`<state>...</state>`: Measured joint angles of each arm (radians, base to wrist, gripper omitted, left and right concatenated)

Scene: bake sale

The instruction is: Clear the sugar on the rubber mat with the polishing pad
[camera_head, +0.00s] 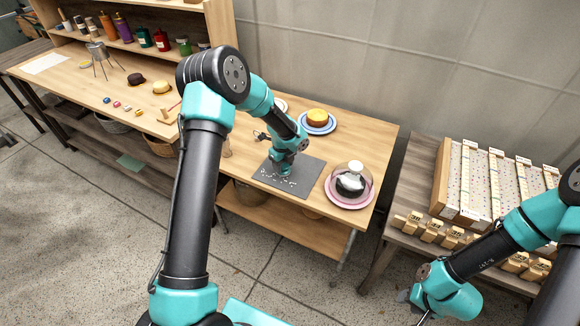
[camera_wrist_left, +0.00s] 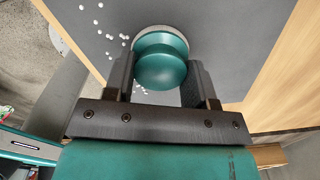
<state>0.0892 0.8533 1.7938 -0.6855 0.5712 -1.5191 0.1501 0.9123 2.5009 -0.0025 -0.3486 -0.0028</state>
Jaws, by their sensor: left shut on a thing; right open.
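The dark grey rubber mat (camera_head: 308,172) lies on the middle wooden table. Sugar (camera_head: 273,179) shows as small white grains on the mat's front part. In the left wrist view, white sugar grains (camera_wrist_left: 109,37) lie to the left of the pad and a few by its lower left. My left gripper (camera_wrist_left: 160,85) is shut on the polishing pad (camera_wrist_left: 162,62), which has a round teal handle and a pale rim, held on or just above the mat; contact cannot be told. My right gripper (camera_head: 420,308) is open and empty, low at the right, away from the mat.
A cake under a glass dome (camera_head: 350,180) on a pink plate (camera_head: 349,201) stands right of the mat. A yellow cake (camera_head: 317,116) on a blue plate (camera_head: 331,127) is behind it. A tiered rack (camera_head: 441,178) stands on the right table. Front mat edge is near the table edge.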

